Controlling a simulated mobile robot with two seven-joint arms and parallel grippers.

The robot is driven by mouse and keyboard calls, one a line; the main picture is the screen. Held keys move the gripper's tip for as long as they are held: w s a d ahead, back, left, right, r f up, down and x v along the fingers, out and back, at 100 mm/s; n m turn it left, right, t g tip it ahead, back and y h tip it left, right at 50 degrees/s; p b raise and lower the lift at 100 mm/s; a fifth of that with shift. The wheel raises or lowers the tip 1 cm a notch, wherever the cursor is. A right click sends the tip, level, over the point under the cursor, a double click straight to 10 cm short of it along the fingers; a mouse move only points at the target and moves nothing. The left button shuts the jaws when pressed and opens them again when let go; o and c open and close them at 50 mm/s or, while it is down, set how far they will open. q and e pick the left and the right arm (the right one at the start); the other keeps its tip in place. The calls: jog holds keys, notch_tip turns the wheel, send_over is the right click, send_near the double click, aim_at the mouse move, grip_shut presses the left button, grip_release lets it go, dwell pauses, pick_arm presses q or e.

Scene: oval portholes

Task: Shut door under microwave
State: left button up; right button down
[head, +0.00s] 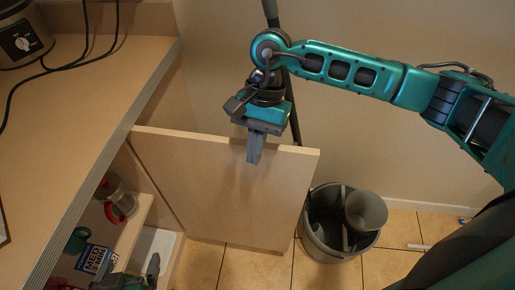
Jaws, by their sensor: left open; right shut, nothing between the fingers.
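The cabinet door (217,195) is a plain tan panel. It stands open, swung out from the counter, with its free edge at the right. My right gripper (255,158) is shut and empty, pointing down at the door's top edge. Its fingertips overlap the upper part of the near face; I cannot tell whether they touch it. My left gripper (128,279) is open at the bottom edge, partly cut off, low in front of the open cabinet. No microwave can be made out in this view.
The open cabinet holds a glass jug with a red handle (119,203), a teal mug (76,241) and a blue-and-white box (97,259). A grey bin (318,233) stands on the tiled floor just right of the door. The counter (85,90) carries an appliance (24,42) and cords.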

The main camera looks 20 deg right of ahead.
pick_arm(q)
jog(key=shift+s+f, duration=0.15)
jog(key=shift+s, duration=0.25)
jog(key=shift+s, duration=0.1)
dwell(1.2)
